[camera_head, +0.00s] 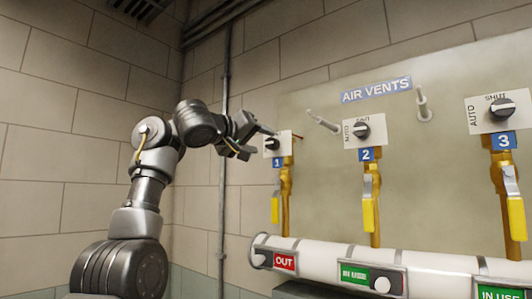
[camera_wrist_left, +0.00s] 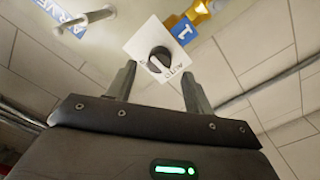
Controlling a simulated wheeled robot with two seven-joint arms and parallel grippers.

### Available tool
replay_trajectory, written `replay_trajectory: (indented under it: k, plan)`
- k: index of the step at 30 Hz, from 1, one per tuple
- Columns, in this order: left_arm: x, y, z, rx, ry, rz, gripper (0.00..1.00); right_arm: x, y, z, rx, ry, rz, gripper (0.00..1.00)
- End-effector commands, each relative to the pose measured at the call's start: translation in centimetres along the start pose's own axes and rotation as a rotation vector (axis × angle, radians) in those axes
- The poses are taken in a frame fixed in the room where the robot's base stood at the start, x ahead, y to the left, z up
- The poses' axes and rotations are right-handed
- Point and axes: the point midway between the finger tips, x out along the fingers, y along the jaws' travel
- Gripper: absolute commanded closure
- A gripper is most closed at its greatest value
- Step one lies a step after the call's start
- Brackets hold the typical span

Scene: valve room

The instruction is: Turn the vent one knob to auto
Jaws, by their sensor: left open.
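The vent one knob (camera_head: 272,143) is a dark round knob on a white plate above the blue "1" label (camera_head: 277,163). My left gripper (camera_head: 258,143) is open at the left side of this plate and partly covers it. In the left wrist view the knob (camera_wrist_left: 158,60) is just beyond and between the two open fingertips (camera_wrist_left: 157,84), with a visible gap. AUTO is printed on the plate's lower right there. I cannot tell for sure which way the knob points. My right gripper is not in view.
Vent knobs two (camera_head: 361,130) and three (camera_head: 501,109) are to the right on the same panel (camera_head: 450,75). Two grey pegs (camera_head: 322,122) (camera_head: 422,104) stick out of it. Yellow-handled valves and a white pipe (camera_head: 325,257) run below. A vertical conduit (camera_head: 224,190) stands behind the arm.

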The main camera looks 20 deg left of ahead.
Motion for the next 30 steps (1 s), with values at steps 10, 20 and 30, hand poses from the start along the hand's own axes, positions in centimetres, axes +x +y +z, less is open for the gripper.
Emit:
replay_trajectory:
  k: [10, 20, 30]
  plan:
    - [-5.9, -0.3, 0.2, 0.0, 0.002, 0.0, 0.48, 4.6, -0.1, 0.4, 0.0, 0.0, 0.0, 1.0]
    - [-6.8, -0.1, -0.1, -0.001, 0.001, -0.001, 0.48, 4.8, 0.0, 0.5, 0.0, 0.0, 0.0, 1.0]
    - [-6.7, -0.1, 0.0, 0.0, 0.001, -0.001, 0.48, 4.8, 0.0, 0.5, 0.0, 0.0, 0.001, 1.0]
